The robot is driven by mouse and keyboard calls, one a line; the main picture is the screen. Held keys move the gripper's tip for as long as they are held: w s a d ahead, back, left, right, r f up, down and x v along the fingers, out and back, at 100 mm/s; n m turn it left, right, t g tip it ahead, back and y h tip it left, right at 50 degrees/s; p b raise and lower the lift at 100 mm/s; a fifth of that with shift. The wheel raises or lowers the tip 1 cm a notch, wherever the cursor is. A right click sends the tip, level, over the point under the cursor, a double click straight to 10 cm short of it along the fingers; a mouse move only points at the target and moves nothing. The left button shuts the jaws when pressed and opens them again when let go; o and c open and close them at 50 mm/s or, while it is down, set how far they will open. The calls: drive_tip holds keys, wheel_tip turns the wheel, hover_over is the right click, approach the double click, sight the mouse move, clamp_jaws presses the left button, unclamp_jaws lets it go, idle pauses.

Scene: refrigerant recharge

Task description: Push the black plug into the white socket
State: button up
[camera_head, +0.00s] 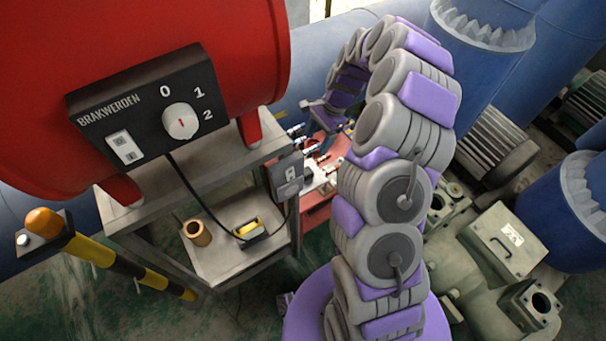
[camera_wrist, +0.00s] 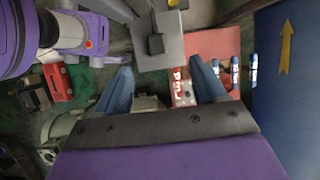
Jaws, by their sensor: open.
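A dark box (camera_head: 287,176) with a pale socket plate (camera_head: 291,188) is on the right side of the grey stand in the head view, with a black cable beside it. I cannot tell how the plug sits there. In the wrist view a small black block with a thin cable, possibly the black plug (camera_wrist: 156,43), shows against a grey surface. My gripper (camera_wrist: 160,65) is open and empty, its blue fingers spread on either side below the black block. In the head view my gripper (camera_head: 320,116) is small, above and behind the dark box.
A red tank with a black control panel (camera_head: 150,105) stands on the grey stand (camera_head: 225,250). A yellow-and-black item (camera_head: 250,229) and a brown roll (camera_head: 197,233) lie on its shelf.

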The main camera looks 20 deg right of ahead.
drive_tip(key=b, duration=0.1)
hover_over(309, 170)
drive_tip(key=d, duration=0.3)
drive_tip(key=f, duration=0.5)
drive_tip(key=w+f, duration=0.1)
drive_tip(key=f, duration=0.1)
drive_tip(key=shift+a+f, duration=0.25)
drive_tip(key=shift+f, duration=0.15)
drive_tip(key=shift+a+f, duration=0.15)
drive_tip(key=shift+f, duration=0.1)
drive_tip(key=shift+a, duration=1.05)
drive_tip(key=f, duration=0.1)
drive_tip(key=f+b, duration=0.1)
drive_tip(key=f, duration=0.1)
drive_tip(key=s+f+b, duration=0.1)
drive_tip(key=shift+d+f, duration=0.2)
drive_tip(key=shift+f, duration=0.15)
drive_tip(key=shift+a+f, duration=0.15)
drive_tip(key=shift+a, duration=0.6)
drive_tip(key=shift+d, duration=0.55)
drive_tip(key=c, duration=0.7)
drive_tip(key=shift+a, duration=0.15)
drive_tip(key=shift+c, duration=1.3)
drive_tip(key=shift+a, duration=0.25)
drive_tip(key=shift+c, duration=0.6)
